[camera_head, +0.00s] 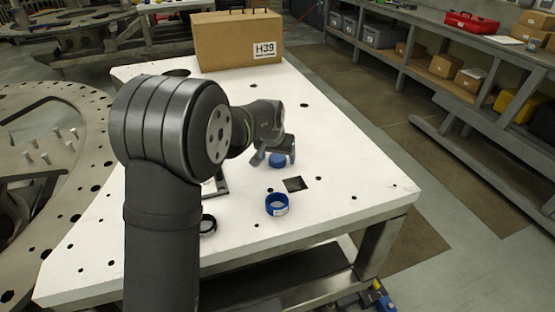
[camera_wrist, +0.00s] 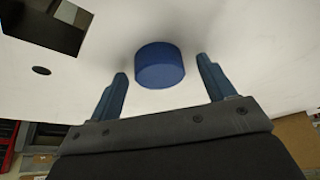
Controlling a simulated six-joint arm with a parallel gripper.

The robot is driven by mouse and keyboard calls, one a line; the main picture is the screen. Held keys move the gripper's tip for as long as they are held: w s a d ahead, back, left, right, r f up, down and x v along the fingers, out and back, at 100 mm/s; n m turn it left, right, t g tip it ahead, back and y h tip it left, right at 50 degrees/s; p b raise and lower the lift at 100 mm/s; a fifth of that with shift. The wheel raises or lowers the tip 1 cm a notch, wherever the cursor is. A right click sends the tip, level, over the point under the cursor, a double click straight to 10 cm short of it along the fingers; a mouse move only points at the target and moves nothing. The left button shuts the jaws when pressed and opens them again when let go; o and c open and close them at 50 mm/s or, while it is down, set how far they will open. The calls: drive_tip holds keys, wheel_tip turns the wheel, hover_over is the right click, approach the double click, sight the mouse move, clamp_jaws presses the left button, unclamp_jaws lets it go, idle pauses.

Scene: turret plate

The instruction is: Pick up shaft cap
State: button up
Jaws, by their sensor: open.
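The shaft cap appears to be a short solid blue cylinder (camera_wrist: 159,66); it also shows in the head view (camera_head: 277,160), standing on the white table. My gripper (camera_wrist: 160,82) is open, with one finger on each side of the blue cylinder and a gap to both. The cylinder lies a little beyond the fingertips in the wrist view. In the head view my gripper (camera_head: 277,155) is close to the cylinder and hides part of it.
A blue ring (camera_head: 277,205) with a pale label and a black ring (camera_head: 208,224) are on the white table (camera_head: 340,170). A square hole (camera_head: 294,184) is between the cylinder and the table's front. A cardboard box (camera_head: 225,42) stands at the back.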

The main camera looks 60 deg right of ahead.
drive_tip(key=shift+c, duration=0.2)
drive_tip(key=c, duration=1)
